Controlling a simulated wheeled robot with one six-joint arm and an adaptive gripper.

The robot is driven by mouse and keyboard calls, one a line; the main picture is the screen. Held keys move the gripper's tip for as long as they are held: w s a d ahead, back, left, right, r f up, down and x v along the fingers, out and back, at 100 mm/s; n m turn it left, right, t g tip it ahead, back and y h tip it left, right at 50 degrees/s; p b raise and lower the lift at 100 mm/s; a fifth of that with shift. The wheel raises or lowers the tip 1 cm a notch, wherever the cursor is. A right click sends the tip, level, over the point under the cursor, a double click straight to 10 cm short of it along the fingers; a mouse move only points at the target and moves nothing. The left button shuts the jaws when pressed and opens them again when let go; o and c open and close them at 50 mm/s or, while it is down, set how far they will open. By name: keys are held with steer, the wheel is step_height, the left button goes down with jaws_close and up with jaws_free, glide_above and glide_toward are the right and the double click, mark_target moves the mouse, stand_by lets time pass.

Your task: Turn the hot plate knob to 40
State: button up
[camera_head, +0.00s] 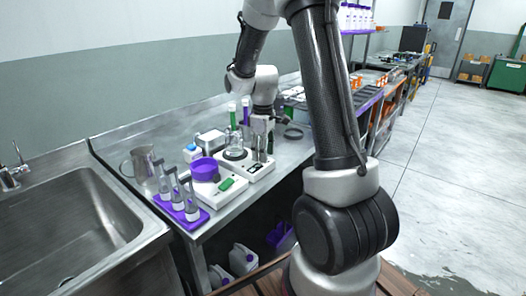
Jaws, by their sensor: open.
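The white hot plate (257,173) stands on the steel counter, with a clear glass flask (235,151) on it. My gripper (262,152) points down over the right part of the hot plate, close to it. Its fingers are apart and nothing clearly shows between them. The knob cannot be made out; the fingers cover part of the hot plate there. I cannot tell whether they touch it, and the number on the dial is too small to read.
A white device (218,195) with a purple bowl (204,168) stands left of the hot plate. Green and purple tubes stand behind. A sink (62,228) is at left.

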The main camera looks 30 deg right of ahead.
steer(key=shift+c, duration=0.2)
jaws_close()
steer(key=shift+m, duration=0.4)
steer(key=m, duration=0.5)
steer(key=shift+m, duration=0.3)
steer(key=m, duration=0.5)
steer(key=shift+w+r, duration=0.1)
steer(key=shift+m, duration=0.3)
steer(key=shift+o, duration=0.2)
jaws_free()
